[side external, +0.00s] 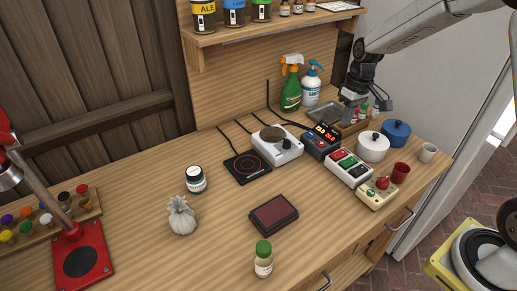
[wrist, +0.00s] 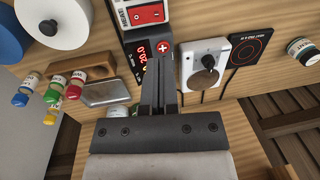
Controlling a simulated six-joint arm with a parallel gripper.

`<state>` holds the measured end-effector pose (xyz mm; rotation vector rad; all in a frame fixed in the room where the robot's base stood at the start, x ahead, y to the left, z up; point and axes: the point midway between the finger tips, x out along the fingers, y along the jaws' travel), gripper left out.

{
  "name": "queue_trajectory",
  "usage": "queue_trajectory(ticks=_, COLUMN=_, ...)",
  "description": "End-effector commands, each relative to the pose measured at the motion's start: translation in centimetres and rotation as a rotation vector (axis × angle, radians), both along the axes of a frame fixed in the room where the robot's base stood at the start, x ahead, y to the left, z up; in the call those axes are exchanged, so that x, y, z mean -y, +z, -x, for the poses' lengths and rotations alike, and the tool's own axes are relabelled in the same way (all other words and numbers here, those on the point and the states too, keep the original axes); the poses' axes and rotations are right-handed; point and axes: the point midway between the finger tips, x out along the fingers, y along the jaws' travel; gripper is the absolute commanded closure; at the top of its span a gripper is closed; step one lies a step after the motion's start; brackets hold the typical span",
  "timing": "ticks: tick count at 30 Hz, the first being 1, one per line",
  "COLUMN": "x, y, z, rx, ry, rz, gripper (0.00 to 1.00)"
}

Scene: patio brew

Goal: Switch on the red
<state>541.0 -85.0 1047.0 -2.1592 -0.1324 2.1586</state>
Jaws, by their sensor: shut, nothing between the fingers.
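A white switch box (side external: 348,168) with red and green rocker switches sits right of centre on the bench. One end of it, with a red rocker (wrist: 142,13), shows at the top of the wrist view. A cream box (side external: 378,194) with a round red knob (side external: 383,183) stands in front of it. A dark blue controller (side external: 318,146) with lit digits is behind the switch box. My gripper (side external: 350,118) is shut and empty, above the back of the bench. In the wrist view its fingers (wrist: 163,60) overlap the controller beside a red button with a white cross (wrist: 165,48).
A white burner (side external: 287,151) and a black hot plate (side external: 246,168) stand left of the controller. Spray bottles (side external: 291,92) stand behind. The front middle holds a dark pad (side external: 274,214).

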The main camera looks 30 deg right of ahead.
Motion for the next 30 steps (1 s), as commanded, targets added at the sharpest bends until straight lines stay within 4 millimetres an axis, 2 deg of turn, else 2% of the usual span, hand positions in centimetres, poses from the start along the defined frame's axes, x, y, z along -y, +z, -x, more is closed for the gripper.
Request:
queue_trajectory(ticks=12, x=-0.8, y=-6.5, z=0.1, rx=-0.005, ry=0.000, rz=-0.002, gripper=1.00)
queue_trajectory(ticks=18, x=-1.1, y=-9.0, z=0.1, rx=-0.003, ry=-0.001, rz=0.000, gripper=1.00)
queue_trajectory(ticks=24, x=-1.3, y=-10.4, z=0.0, rx=-0.002, ry=-0.001, rz=0.000, gripper=1.00)
queue_trajectory(ticks=30, x=-1.3, y=-10.8, z=0.0, rx=0.001, ry=0.000, rz=0.001, gripper=1.00)
